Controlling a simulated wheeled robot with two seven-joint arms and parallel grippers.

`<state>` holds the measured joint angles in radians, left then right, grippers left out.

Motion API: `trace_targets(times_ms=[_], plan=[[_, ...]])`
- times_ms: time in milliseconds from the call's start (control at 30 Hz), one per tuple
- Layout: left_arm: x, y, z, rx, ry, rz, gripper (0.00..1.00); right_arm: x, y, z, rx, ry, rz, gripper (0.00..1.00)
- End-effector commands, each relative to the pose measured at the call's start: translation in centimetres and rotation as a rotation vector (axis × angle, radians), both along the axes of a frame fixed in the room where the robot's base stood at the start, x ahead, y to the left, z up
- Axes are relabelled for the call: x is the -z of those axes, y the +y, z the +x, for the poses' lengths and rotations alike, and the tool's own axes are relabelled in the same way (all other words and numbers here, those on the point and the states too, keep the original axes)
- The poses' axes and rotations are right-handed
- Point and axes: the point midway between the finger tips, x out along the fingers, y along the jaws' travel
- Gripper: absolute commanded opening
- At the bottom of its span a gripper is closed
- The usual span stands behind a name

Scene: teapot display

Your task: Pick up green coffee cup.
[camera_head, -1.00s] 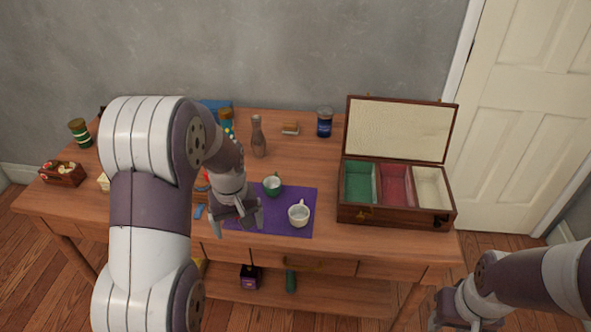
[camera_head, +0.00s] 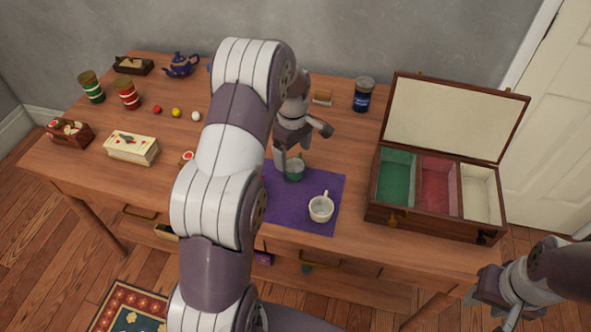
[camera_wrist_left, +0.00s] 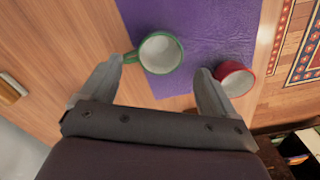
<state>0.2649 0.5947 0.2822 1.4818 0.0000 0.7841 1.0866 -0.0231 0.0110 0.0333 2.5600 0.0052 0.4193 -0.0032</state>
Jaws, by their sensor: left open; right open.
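The green coffee cup (camera_head: 295,171) stands upright on the purple mat (camera_head: 284,210). In the left wrist view the cup (camera_wrist_left: 160,53) shows its white inside and green rim, its handle pointing left toward one fingertip. My left gripper (camera_head: 304,147) is open at the cup's far side, one finger beside the cup in the head view. In the wrist view the cup lies ahead of and between the open fingers (camera_wrist_left: 164,66); contact cannot be told. My right gripper (camera_head: 484,291) is open and empty at the lower right, away from the table.
A white cup (camera_head: 320,209) stands on the mat near the green one. A red cup (camera_wrist_left: 235,79) shows near a finger in the wrist view; my arm hides it in the head view. An open compartment box (camera_head: 402,219) stands right. Bare wood lies between mat and box.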

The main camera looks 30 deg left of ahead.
Motion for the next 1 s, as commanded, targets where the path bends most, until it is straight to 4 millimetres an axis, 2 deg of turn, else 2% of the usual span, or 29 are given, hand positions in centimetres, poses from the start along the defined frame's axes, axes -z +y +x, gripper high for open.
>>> trace_targets(times_ms=[300,400,567,600,767,1000], plan=[[5.0,-0.3,0.1,0.002,0.002,-0.001,0.9,-0.1,0.0,0.0,0.0,0.0,0.0,0.43],[5.7,-0.3,0.1,0.002,-0.001,0.0,0.9,-0.1,0.0,0.0,0.0,0.0,0.0,0.43],[5.7,-0.3,0.2,0.002,-0.002,0.001,0.9,-0.1,0.0,0.0,0.0,0.0,0.0,0.43],[5.7,-0.3,0.2,0.002,-0.002,0.001,0.86,-0.1,0.0,0.0,0.0,0.0,0.0,0.43],[5.7,-0.3,0.2,0.002,-0.001,0.001,0.34,-0.1,0.0,0.0,0.0,0.0,0.0,0.43],[5.7,-0.3,0.2,0.002,-0.002,0.001,0.32,-0.1,0.0,0.0,0.0,0.0,0.0,0.43]])
